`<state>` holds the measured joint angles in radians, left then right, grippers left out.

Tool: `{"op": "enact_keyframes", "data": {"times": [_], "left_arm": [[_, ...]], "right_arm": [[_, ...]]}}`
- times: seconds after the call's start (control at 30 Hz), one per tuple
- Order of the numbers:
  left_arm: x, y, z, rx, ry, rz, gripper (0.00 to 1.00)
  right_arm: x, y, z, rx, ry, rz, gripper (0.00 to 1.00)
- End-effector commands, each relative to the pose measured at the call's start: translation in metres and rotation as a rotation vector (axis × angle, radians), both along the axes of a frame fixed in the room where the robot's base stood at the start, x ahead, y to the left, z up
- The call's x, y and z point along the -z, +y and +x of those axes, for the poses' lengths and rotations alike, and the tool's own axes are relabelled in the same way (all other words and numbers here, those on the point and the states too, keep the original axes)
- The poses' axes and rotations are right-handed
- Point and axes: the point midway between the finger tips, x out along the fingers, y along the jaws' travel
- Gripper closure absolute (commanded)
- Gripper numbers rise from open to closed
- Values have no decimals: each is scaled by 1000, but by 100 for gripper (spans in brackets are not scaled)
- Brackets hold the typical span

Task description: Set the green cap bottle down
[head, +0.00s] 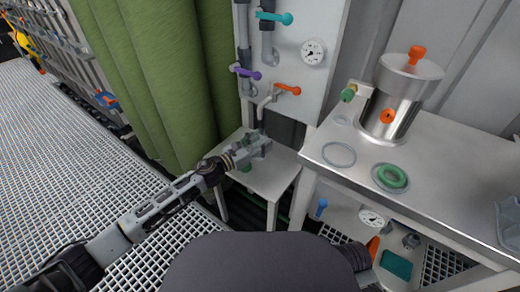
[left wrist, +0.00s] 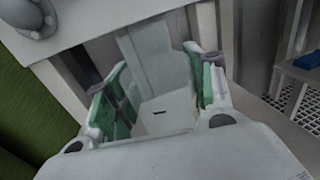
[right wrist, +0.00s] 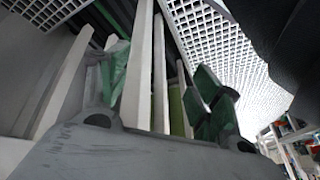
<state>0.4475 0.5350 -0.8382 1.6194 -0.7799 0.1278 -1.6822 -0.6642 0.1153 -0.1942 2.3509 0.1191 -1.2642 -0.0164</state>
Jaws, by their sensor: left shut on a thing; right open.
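My left gripper (head: 256,150) is over the low white stand (head: 274,181), below the wall taps. It is shut on what I take to be the green cap bottle; in the left wrist view a pale grey, flat-sided body (left wrist: 160,62) stands between its green-padded fingers. A green bit shows just under the gripper in the head view, but I cannot tell cap from finger pad. Whether the bottle touches the stand is unclear. My right gripper (right wrist: 160,90) is open and empty in the right wrist view.
A metal bench (head: 450,165) at the right bears a steel vessel (head: 395,105), a green ring (head: 391,177) and a clear ring (head: 339,154). A wall panel (head: 308,80) with taps and a gauge rises behind the stand. A green curtain (head: 165,75) hangs at the left.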

Motion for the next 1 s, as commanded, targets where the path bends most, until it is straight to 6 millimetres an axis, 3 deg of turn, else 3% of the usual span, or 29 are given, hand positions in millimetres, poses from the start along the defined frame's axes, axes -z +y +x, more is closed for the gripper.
{"op": "enact_keyframes", "data": {"times": [0.27,0.33,0.53,1.0], "left_arm": [[11,0,0,0,2,-1,74],[17,0,-1,0,2,-2,74],[32,0,0,-1,1,-1,74],[35,0,0,0,0,0,74]], "right_arm": [[6,3,5,3,-23,16,35],[20,5,3,4,-25,27,35],[38,10,5,14,-52,55,35],[40,11,7,19,-63,65,35]]}}
